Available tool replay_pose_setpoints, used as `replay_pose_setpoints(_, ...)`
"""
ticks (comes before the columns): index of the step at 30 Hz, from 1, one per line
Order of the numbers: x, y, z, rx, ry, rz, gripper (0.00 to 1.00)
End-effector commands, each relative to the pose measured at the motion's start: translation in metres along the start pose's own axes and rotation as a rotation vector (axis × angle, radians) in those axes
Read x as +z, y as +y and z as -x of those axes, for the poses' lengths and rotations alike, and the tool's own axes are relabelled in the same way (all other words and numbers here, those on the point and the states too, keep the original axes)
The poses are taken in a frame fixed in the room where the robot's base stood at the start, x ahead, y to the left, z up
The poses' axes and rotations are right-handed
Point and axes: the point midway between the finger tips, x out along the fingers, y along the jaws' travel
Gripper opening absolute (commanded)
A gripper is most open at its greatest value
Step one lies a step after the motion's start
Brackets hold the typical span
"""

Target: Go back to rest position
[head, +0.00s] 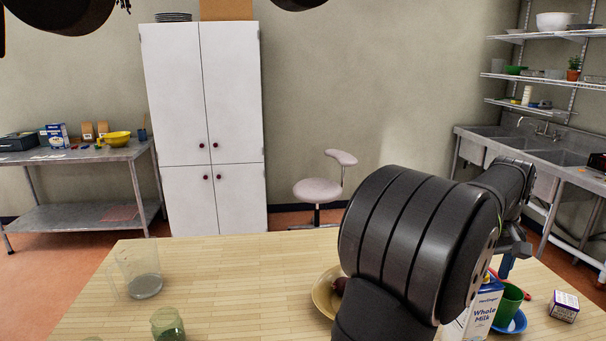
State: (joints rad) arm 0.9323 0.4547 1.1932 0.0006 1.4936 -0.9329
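My arm fills the right half of the head view, its large black joint close to the camera. The visible part of my gripper (514,246) is a small grey piece behind that joint, over the right side of the table.
The wooden table (230,275) bears a clear glass (143,272) and a green glass (168,325) at left. Near my arm are a yellow bowl (324,296), a milk carton (482,307), a green cup (509,303), a blue plate (519,322) and a small box (564,306). The table's middle-left is clear.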

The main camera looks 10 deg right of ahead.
Motion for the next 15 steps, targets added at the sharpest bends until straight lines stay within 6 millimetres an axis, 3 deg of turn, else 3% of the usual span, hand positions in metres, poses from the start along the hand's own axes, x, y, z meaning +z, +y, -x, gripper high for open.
replay_pose_setpoints(8,0.000,-0.001,-0.056,-0.003,-0.002,0.000,0.85)
replay_pose_setpoints(15,0.000,0.000,-0.025,0.001,0.001,0.000,0.85)
